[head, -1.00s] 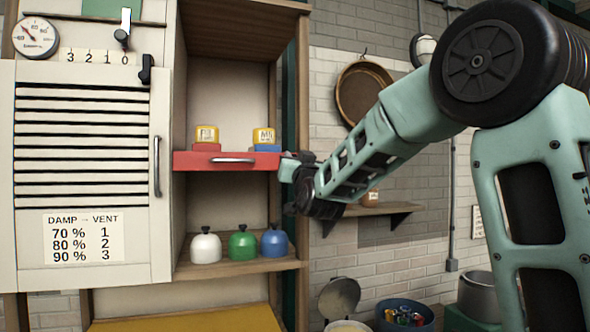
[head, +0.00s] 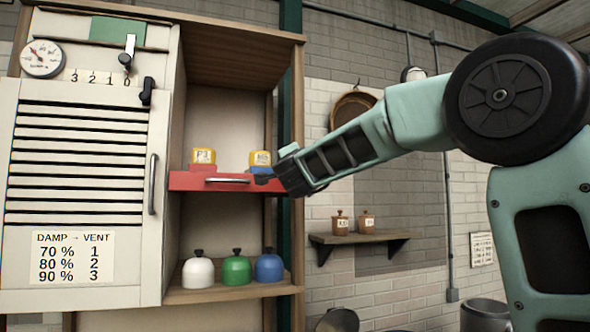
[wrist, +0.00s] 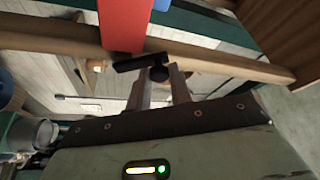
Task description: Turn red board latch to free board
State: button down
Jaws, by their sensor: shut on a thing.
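The red board (head: 215,182) spans the shelf opening in the head view, with a pale bar handle on its front. Its end also shows at the top of the wrist view (wrist: 124,25). A black latch (wrist: 138,63) with a round knob lies by the board's end and the wooden post in the wrist view. My gripper (wrist: 160,84) has its two fingers closed around the latch's knob. In the head view, my gripper (head: 268,178) is at the board's right end and hides most of the latch there.
Two yellow-labelled blocks, one on a red base (head: 203,158) and one on a blue base (head: 260,160), sit at the board. White (head: 197,270), green (head: 236,267) and blue (head: 269,266) weights stand below. A slatted vent panel (head: 80,170) is left; a wall shelf (head: 360,240) is right.

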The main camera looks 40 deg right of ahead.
jog(key=shift+s+d+r+m+g+p, duration=0.15)
jog(key=shift+d+m+g+p, duration=0.3)
jog(key=shift+m, duration=0.55)
jog(key=shift+s+d+r+m+g+p, duration=0.15)
jog(key=shift+d+m+g+p, duration=0.3)
jog(key=shift+m, duration=0.55)
jog(key=shift+s+d+r+m+g+p, duration=0.15)
jog(key=shift+d+m+g+p, duration=0.25)
jog(key=shift+m, duration=0.6)
jog(key=shift+w+a, duration=0.1)
jog(key=c, duration=1.3)
grip_release()
jog(key=b+v, duration=0.5)
jog(key=v, duration=1.2)
jog(key=shift+s, duration=0.35)
jog(key=shift+r, duration=0.1)
